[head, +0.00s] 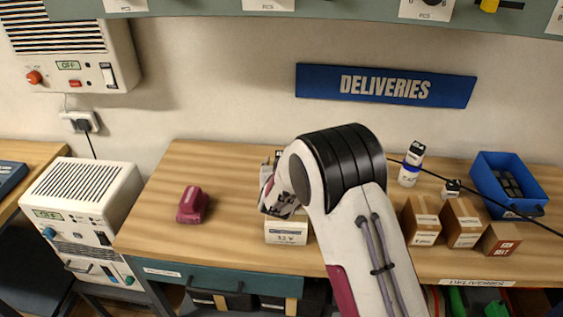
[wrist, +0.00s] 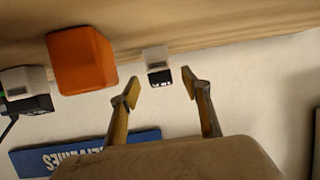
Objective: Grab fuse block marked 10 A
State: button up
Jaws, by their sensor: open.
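In the wrist view, a small block with a pale top and a black face (wrist: 158,66) stands on the wooden bench. Its white marking is too small to read, so I cannot tell whether it says 10 A. My gripper (wrist: 160,87) is open and empty, its two fingertips apart. In that view the block appears just beyond the gap between the fingertips, and I see no contact. A similar grey and black block (wrist: 27,91) with a dark cable is at the far left. In the head view my arm hides the fingers and most of the area around them.
An orange-red block (wrist: 82,60) stands left of the small block in the wrist view. In the head view, a white box (head: 286,232) sits close by my arm, a maroon object (head: 192,204) lies left. Cardboard boxes (head: 463,222) and a blue bin (head: 532,181) stand right.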

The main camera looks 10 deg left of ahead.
jog(key=shift+x, duration=2.5)
jog(key=shift+c, duration=0.3)
jog(key=c, duration=1.2)
